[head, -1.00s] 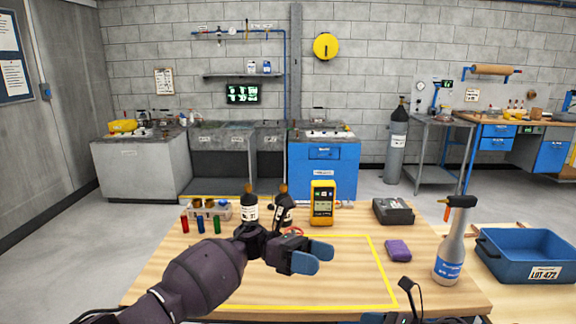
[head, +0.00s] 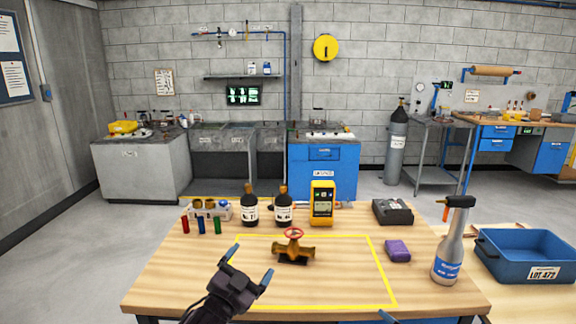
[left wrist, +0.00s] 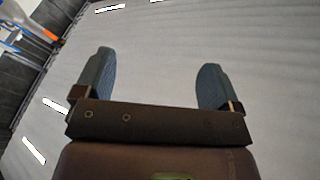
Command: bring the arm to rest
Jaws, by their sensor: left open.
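My left gripper (head: 247,265) is low in the head view, over the near left part of the yellow-outlined area. Its two blue fingers are spread and nothing is between them. In the left wrist view the gripper (left wrist: 155,68) also shows wide open, with only a pale grey surface beyond. A brass valve with a red handwheel (head: 293,248) stands on a dark base inside the yellow outline, apart from the gripper.
On the wooden table (head: 165,285) stand two dark bottles (head: 250,210), a rack with coloured tubes (head: 209,209), a yellow meter (head: 322,204), a dark grey device (head: 393,211), a purple block (head: 398,251) and a spray bottle (head: 448,245). A blue bin (head: 525,255) is at right.

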